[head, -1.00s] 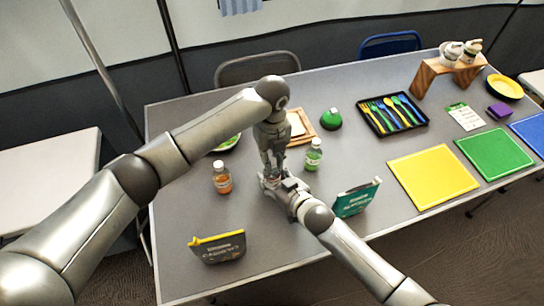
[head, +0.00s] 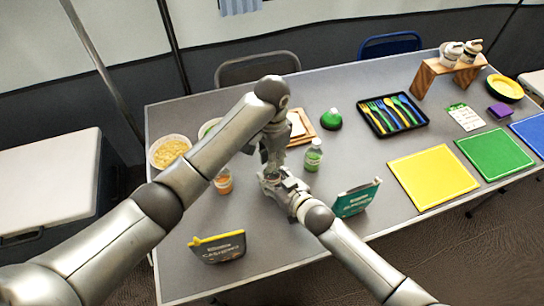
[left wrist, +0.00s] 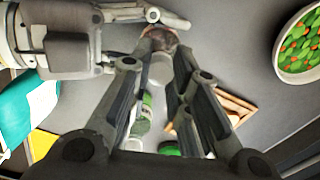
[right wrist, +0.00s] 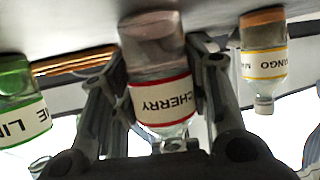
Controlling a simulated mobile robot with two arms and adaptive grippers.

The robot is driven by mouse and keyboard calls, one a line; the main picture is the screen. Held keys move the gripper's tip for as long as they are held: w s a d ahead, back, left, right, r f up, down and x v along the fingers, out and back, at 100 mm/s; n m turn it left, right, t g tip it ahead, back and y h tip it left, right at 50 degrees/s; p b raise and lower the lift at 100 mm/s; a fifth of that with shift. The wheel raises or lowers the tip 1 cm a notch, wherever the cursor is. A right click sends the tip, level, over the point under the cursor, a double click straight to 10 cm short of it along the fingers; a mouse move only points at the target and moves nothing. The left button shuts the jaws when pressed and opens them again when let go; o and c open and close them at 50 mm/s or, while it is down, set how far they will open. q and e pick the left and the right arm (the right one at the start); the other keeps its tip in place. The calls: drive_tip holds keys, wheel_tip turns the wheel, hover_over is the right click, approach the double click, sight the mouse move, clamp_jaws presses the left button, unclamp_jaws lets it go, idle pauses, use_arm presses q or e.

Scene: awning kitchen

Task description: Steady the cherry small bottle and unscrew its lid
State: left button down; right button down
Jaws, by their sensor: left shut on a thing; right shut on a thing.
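The cherry small bottle (right wrist: 162,95) has a white label with red edges and a dark pinkish content. In the right wrist view it stands between the fingers of my right gripper (right wrist: 163,60), which is shut on its body. My left gripper (left wrist: 162,48) is above the bottle, pointing down, with its fingers shut on a small whitish lid (left wrist: 160,70). I cannot tell whether the lid still touches the neck. In the head view both grippers meet mid-table and mostly hide the bottle.
A green lime bottle (head: 313,155) stands close right of the grippers, and an orange mango bottle (head: 224,181) to the left. A teal pouch (head: 357,198) and a dark pouch (head: 217,247) stand nearer the front. Bowls, including one with yellow food (head: 170,151), are at the left.

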use_arm(q)
drive_tip(key=n, duration=0.5)
drive_tip(key=shift+d+n, duration=0.1)
drive_tip(key=shift+n, duration=0.3)
drive_tip(key=n, duration=0.3)
drive_tip(key=shift+n, duration=0.3)
drive_tip(key=n, duration=0.3)
drive_tip(key=shift+n, duration=0.4)
drive_tip(key=n, duration=0.4)
drive_tip(key=shift+n, duration=0.3)
drive_tip(key=c, duration=1.3)
unclamp_jaws()
drive_tip(key=shift+c, duration=0.2)
